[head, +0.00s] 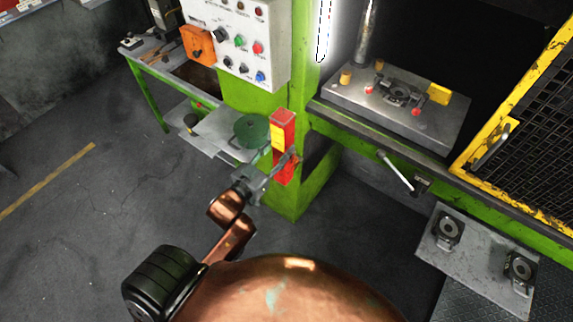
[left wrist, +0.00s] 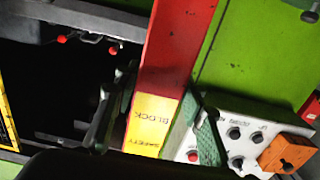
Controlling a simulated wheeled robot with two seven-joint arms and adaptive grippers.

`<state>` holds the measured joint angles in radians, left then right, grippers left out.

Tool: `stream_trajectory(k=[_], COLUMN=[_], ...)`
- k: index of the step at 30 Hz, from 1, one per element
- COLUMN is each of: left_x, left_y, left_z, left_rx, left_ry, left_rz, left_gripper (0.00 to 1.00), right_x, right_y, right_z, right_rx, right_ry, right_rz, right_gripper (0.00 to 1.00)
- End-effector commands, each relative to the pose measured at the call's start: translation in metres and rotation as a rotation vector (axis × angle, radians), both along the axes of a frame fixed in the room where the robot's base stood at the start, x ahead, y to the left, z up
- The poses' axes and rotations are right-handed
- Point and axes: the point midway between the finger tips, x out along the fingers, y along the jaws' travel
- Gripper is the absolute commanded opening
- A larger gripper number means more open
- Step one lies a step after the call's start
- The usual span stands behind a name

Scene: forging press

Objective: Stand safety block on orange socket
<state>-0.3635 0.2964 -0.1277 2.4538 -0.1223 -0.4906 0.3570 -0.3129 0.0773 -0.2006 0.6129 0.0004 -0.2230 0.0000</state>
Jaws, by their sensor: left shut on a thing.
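The safety block is a long red bar (head: 285,127) with a yellow label. In the head view it is roughly upright in front of the green press column. My left gripper (head: 291,159) is shut on its lower half. In the left wrist view the block (left wrist: 181,45) crosses the middle, its "SAFETY BLOCK" lettering upside down. I cannot tell for sure which part is the orange socket; a short orange-yellow post (head: 346,76) stands at the left of the grey press bed (head: 440,128). My right gripper is not in view.
A control panel (head: 245,45) with an orange switch box (head: 199,45) stands left of the column. A green round object (head: 252,130) rests on a shelf beside the block. A yellow-framed mesh guard (head: 525,100) is at right. Floor at left is clear.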

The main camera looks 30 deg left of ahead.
Motion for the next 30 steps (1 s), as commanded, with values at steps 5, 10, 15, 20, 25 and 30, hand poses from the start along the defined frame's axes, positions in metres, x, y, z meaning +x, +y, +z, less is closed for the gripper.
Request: stream_trajectory(k=[5, 10, 15, 20, 25, 30], left_x=[0.01, 0.038, 0.069, 0.094, 0.113, 0.123], left_y=[0.011, 0.024, 0.038, 0.049, 0.057, 0.062], left_z=[0.008, -0.006, -0.021, -0.043, -0.067, -0.079], left_rx=[0.005, 0.005, 0.004, 0.002, 0.001, 0.002], left_ry=[-0.011, -0.01, -0.01, -0.008, -0.009, -0.011], left_rz=[-0.013, -0.013, -0.013, -0.012, -0.013, -0.013], left_gripper=[0.0, 0.0, 0.0, 0.0, 0.0, 0.0], right_x=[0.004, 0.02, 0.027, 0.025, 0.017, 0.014], right_y=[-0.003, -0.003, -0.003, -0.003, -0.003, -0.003], right_z=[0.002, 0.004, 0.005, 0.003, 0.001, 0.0], right_rx=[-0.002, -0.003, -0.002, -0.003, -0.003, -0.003], right_ry=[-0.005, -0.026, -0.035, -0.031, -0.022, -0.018], right_rz=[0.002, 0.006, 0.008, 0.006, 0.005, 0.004], right_gripper=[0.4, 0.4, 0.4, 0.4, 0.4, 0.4])
